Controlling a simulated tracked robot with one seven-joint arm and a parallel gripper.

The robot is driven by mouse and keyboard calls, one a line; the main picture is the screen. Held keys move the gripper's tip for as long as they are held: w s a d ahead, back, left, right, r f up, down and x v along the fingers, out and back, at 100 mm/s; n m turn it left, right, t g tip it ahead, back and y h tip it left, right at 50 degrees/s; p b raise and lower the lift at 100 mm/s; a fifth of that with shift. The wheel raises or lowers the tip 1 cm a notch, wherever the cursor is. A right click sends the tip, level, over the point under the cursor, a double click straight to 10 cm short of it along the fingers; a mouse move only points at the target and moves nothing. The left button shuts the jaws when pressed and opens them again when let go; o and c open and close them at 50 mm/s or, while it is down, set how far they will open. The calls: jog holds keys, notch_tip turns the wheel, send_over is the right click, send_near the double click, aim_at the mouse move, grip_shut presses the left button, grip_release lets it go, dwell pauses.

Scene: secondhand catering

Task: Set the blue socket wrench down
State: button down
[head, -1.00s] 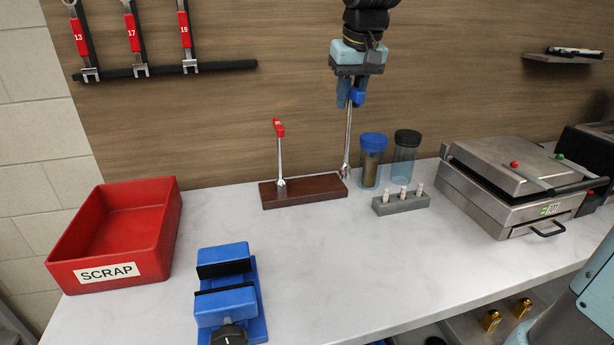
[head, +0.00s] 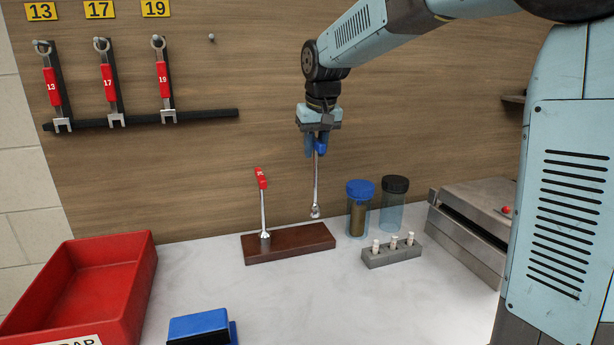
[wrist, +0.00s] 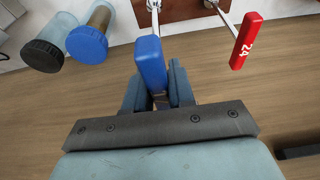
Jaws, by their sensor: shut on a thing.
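The blue socket wrench (head: 317,180) hangs nearly upright from my gripper (head: 317,145), socket end down. My gripper is shut on its blue handle, which shows in the wrist view (wrist: 150,62). The wooden block (head: 290,243) stands on the counter below. The wrench's lower end appears just above the block's right part, apart from it; whether it is directly over it or behind it I cannot tell. A red-handled socket wrench (head: 263,205), marked 24 in the wrist view (wrist: 246,40), stands upright in the block's left part. Any hole in the block's right part is hidden.
Right of the block stand a blue-lidded jar (head: 358,210), a dark-lidded jar (head: 393,205) and a grey holder (head: 392,256) with white pegs. A red scrap bin (head: 90,285) and blue vise (head: 200,328) are left. Spanners (head: 108,90) hang on the wall.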

jog(key=w+x, duration=0.2)
jog(key=x, duration=0.8)
jog(key=shift+a+r, duration=0.25)
jog(key=shift+r, duration=0.05)
jog(key=c, duration=1)
grip_release()
jog(key=shift+f, duration=0.1)
jog(key=shift+o, duration=0.2)
jog(key=v, duration=1.2)
